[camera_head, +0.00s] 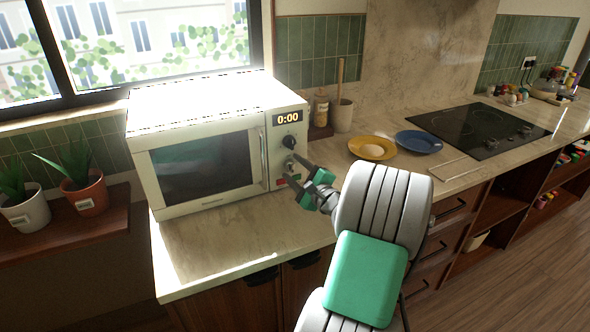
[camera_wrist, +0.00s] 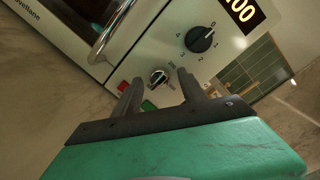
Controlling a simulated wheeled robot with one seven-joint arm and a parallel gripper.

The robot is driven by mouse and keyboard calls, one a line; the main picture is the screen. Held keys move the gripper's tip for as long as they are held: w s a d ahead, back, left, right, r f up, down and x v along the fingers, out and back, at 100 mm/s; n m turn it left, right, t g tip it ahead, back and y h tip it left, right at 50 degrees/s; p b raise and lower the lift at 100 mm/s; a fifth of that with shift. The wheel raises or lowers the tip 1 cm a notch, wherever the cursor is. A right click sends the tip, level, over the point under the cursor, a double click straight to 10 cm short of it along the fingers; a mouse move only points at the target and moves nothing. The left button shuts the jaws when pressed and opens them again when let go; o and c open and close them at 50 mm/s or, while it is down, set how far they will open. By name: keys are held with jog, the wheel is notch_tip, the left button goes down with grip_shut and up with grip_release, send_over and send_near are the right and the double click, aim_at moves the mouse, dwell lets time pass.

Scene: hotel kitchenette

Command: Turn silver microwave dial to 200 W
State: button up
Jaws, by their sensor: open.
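The cream microwave (camera_head: 195,107) stands on the counter, with its door closed and its display reading 0:00. Its control panel has a black dial (camera_wrist: 199,39) above and a smaller silver dial (camera_wrist: 158,77) below, with small markings too blurred to read. My gripper (camera_head: 291,170) is in front of the panel at the lower dial's height. In the wrist view its two dark fingers (camera_wrist: 158,88) are apart, with the silver dial showing between and just beyond their tips. Contact with the dial cannot be made out. A red button (camera_wrist: 123,86) lies beside the left finger.
The microwave's door handle (camera_head: 264,158) is just left of the panel. A yellow plate (camera_head: 359,142), a blue plate (camera_head: 418,142) and a utensil crock (camera_head: 342,117) stand right of the microwave. The counter in front (camera_head: 215,245) is clear.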

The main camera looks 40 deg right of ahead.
jog(key=shift+c, duration=0.4)
grip_shut()
